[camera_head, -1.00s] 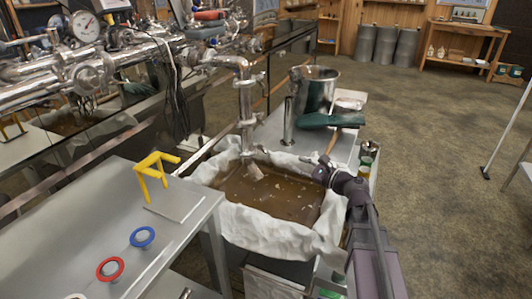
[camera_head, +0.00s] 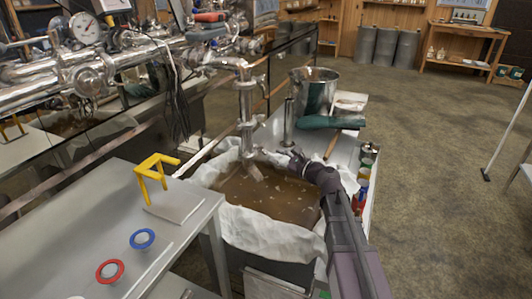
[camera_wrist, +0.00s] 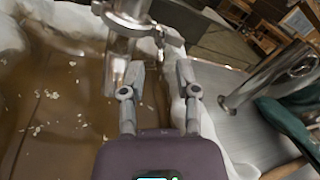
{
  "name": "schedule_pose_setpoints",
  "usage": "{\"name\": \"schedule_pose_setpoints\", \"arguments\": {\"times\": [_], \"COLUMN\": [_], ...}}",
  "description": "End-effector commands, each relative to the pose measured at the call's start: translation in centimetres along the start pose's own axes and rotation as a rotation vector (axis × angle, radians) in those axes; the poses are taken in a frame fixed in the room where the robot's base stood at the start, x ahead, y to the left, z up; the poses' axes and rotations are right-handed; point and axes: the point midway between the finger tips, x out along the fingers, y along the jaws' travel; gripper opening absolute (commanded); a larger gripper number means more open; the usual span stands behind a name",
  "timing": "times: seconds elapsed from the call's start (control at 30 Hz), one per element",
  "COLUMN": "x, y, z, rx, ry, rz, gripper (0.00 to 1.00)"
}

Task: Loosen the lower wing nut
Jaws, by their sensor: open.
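The steel pipe (camera_head: 245,100) hangs down over the cloth-lined tub of brown liquid. A clamp joint (camera_head: 249,124) sits on its lower part. In the wrist view, a clamp collar (camera_wrist: 128,22) is at the top, with a small metal piece (camera_wrist: 158,32) at its right side that looks like the lower wing nut; its exact shape is unclear. My gripper (camera_head: 296,158) is right of the pipe's lower end, above the tub's far rim. In the wrist view my gripper (camera_wrist: 160,70) is open, its fingers apart, with nothing clearly held. The small piece appears ahead of the gap between them.
The cloth-lined tub (camera_head: 262,228) lies below my arm. A steel pot (camera_head: 315,90), an upright steel tube (camera_head: 288,122) and a green cloth (camera_head: 318,122) are on the bench behind. A yellow stand (camera_head: 154,178) is on the left table.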

Motion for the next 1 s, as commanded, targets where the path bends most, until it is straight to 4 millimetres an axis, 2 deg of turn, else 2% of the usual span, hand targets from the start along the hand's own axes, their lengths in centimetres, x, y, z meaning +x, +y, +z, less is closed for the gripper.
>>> {"name": "schedule_pose_setpoints", "arguments": {"times": [0.1,0.3,0.5,0.77,0.8,0.93,1.0], "x": [2.0,3.9,4.7,4.7,4.7,4.7,4.7], "y": [-0.1,-0.1,-0.1,0.0,0.0,-0.1,-0.1], "z": [-0.1,-0.1,0.0,0.0,0.0,0.0,0.0], "rx": [0.000,0.000,0.000,0.000,0.000,0.000,0.000], "ry": [0.000,0.000,0.000,0.001,0.001,0.001,0.001], "rz": [0.001,-0.001,-0.001,-0.001,-0.001,-0.001,-0.001], "gripper": [0.41,0.41,0.41,0.41,0.38,0.00,0.00]}}
